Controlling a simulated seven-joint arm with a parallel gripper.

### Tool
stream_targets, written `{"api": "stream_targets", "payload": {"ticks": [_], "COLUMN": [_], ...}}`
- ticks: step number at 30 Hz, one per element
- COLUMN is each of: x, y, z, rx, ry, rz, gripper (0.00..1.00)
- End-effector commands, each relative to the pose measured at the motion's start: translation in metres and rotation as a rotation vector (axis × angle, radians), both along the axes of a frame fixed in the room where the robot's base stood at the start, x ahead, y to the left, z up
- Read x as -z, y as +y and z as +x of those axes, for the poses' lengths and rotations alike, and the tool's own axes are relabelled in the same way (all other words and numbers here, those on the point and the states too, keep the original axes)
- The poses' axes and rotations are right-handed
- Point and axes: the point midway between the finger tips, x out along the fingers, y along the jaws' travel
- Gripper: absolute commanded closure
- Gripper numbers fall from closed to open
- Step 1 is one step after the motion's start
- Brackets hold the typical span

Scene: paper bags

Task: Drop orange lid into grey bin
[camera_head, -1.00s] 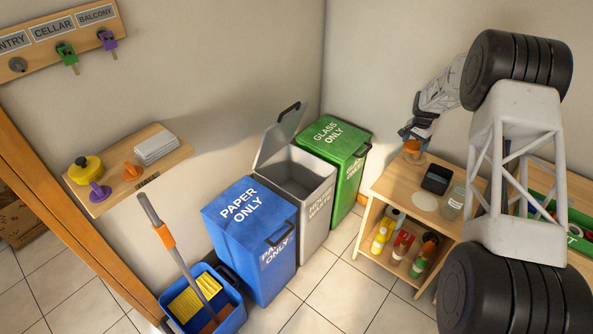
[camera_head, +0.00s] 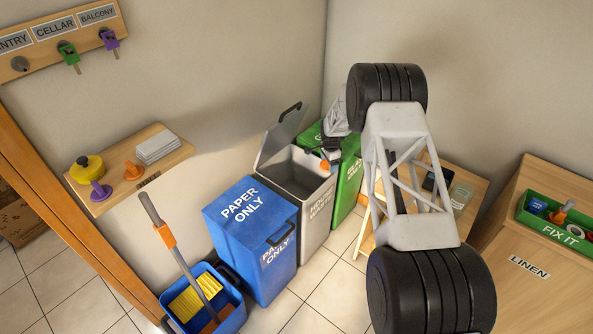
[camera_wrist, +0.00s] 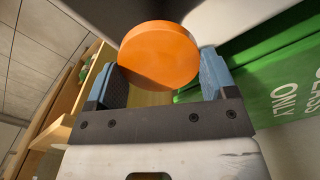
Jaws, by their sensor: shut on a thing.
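The orange lid (camera_wrist: 158,54) is round and sits between the two blue-grey fingers of my gripper (camera_wrist: 160,82) in the wrist view. My gripper is shut on it. In the head view the orange lid (camera_head: 324,165) is a small orange spot under my gripper (camera_head: 326,158), over the right part of the grey bin's opening. The grey bin (camera_head: 318,207) stands between the blue and green bins with its lid (camera_head: 280,138) raised. Its label is partly readable as house waste. The lid appears above the rim; its exact height is hard to tell.
The blue paper bin (camera_head: 245,235) stands left of the grey bin and the green glass bin (camera_head: 348,178) right of it, both closed. A mop bucket (camera_head: 228,312) is at the front left. A wooden shelf unit (camera_head: 470,190) is partly behind my arm.

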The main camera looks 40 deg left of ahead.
Motion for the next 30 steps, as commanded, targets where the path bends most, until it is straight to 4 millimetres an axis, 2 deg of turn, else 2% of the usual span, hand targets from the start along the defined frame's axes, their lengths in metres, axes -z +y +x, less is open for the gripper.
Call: {"api": "stream_targets", "payload": {"ticks": [1,4,15,18,24,30], "x": [0.007,0.02,0.109,0.128,0.151,0.155], "y": [0.012,0.032,0.064,0.07,0.077,0.079], "z": [-0.012,-0.032,-0.087,-0.1,-0.116,-0.119], "rx": [0.01,0.037,0.312,0.375,0.45,0.469], "ry": [0.0,0.001,0.002,0.002,0.001,0.001], "rz": [-0.001,-0.002,-0.002,-0.002,-0.001,0.0], "gripper": [0.44,0.44,0.44,0.44,0.44,0.44]}}
